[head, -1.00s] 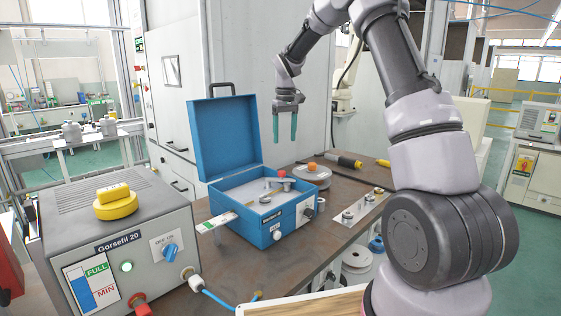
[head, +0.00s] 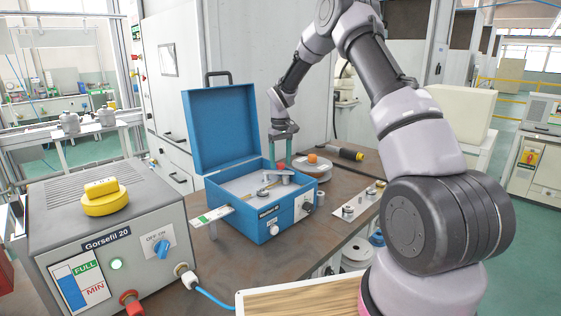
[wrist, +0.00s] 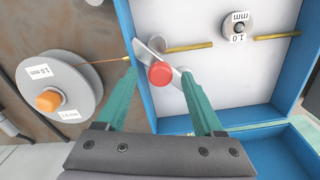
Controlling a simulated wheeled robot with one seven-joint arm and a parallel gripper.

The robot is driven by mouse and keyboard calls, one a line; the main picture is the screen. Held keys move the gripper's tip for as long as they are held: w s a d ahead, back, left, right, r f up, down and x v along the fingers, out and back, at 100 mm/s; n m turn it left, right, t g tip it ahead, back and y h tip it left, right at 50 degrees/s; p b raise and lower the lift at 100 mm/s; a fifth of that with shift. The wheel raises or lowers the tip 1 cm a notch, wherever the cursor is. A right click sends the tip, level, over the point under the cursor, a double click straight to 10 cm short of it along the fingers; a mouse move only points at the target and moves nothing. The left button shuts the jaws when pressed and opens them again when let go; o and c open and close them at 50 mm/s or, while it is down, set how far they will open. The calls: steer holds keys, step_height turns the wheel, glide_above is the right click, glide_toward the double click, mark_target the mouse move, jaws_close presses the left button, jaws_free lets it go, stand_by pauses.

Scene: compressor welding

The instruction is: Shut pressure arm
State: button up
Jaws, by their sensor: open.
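The pressure arm is a silver lever (wrist: 150,50) with a red knob (wrist: 161,74), at the wall of the open blue box (head: 236,209). In the wrist view it lies slanted across the box edge. My gripper (wrist: 160,71) is open, with one teal finger on each side of the red knob. No clear contact shows. In the head view my gripper (head: 282,163) points down at the back right of the box, and its fingers partly hide the knob.
A wire spool (wrist: 60,95) with an orange hub sits beside the box. A grey Gorsefil unit (head: 120,240) stands at the left. The blue lid (head: 222,128) stands upright behind the box. A black and yellow tool (head: 346,152) lies on the brown table.

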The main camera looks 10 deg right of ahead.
steer(key=shift+f, duration=0.2)
steer(key=shift+c, duration=0.3)
jaws_close()
stand_by(1.1)
